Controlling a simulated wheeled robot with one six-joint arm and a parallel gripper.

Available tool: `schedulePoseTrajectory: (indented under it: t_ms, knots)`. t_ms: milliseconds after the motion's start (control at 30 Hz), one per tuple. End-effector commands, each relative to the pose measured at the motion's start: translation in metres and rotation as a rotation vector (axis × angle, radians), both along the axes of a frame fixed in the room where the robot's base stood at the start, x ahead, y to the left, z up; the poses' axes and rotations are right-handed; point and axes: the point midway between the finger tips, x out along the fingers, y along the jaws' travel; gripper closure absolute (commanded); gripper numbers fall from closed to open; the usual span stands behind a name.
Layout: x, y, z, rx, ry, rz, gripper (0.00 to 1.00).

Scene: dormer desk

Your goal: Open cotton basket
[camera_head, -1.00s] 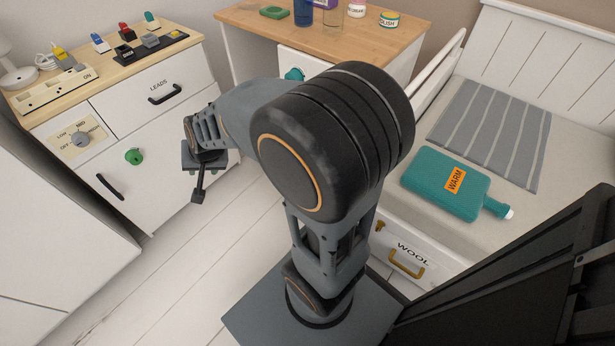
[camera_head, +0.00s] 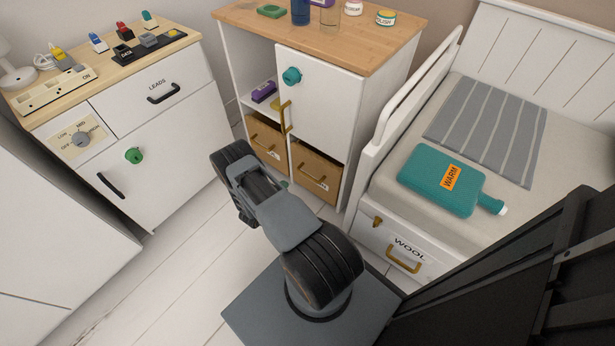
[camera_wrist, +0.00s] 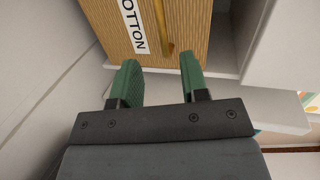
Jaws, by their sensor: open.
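The cotton basket (camera_wrist: 190,35) is a tan ribbed box front with a white label (camera_wrist: 133,22) whose visible letters read "OTTON". A brass bar handle (camera_wrist: 163,25) runs beside the label. My gripper (camera_wrist: 159,62) is open, with its green fingers apart and empty, pointing at the basket front near the handle's lower end in the wrist view. In the head view two brown baskets stand low in the white cabinet: the right one (camera_head: 325,168) under the door, the left one (camera_head: 263,133) under an open shelf. Their labels are too small to read there, and my arm mostly hides my gripper.
The cabinet door (camera_head: 322,100) above the right basket is shut and has a teal knob (camera_head: 291,76) and a brass handle (camera_head: 286,118). The bed with a wool drawer (camera_head: 400,249) stands to the right. A white dresser (camera_head: 170,140) stands left. The floor between is clear.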

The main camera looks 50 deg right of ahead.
Motion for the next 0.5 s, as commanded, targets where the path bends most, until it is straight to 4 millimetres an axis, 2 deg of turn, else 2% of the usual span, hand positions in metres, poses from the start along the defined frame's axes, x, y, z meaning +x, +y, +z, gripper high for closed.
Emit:
schedulePoseTrajectory:
  t_ms: [100,267,500]
  knots:
    - [-0.017,-0.004,-0.008,-0.042,-0.013,-0.041,0.59]
    - [-0.022,-0.02,-0.015,-0.061,-0.022,-0.061,0.59]
    - [-0.019,-0.064,-0.025,-0.061,-0.022,-0.061,0.59]
